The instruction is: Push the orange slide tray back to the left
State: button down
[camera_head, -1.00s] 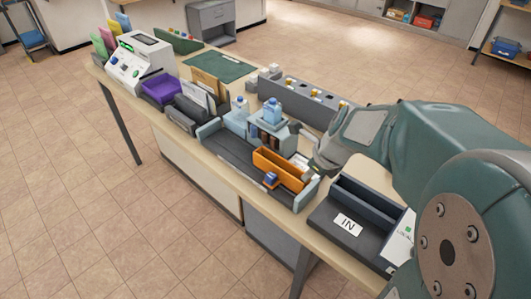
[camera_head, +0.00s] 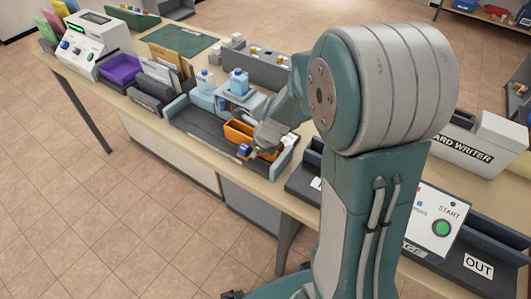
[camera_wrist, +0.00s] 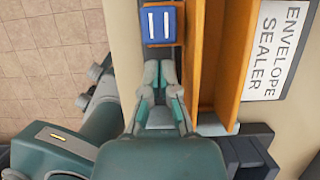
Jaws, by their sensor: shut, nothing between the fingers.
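The orange slide tray (camera_head: 238,131) sits toward the right end of a dark grey track (camera_head: 190,122) on the bench. It is an open, long box, and its walls show in the wrist view (camera_wrist: 194,70). A blue knob with two white bars (camera_wrist: 160,23) is on its near side, also visible in the head view (camera_head: 244,151). My gripper (camera_wrist: 159,72) is shut and empty. Its fingertips are just below the knob in the wrist view, beside the tray's wall; a small gap seems to separate them from the knob. In the head view my arm hides the tray's right part.
A light-blue bottle (camera_head: 238,82) stands on a device behind the tray. Track length left of the tray is clear. A grey end wall (camera_head: 285,155) closes the track's right end. An ENVELOPE SEALER label (camera_wrist: 272,50) lies beside the tray. A purple bin (camera_head: 120,69) stands farther left.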

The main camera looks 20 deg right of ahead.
jog(key=shift+w+a, duration=0.3)
jog(key=shift+w, duration=0.1)
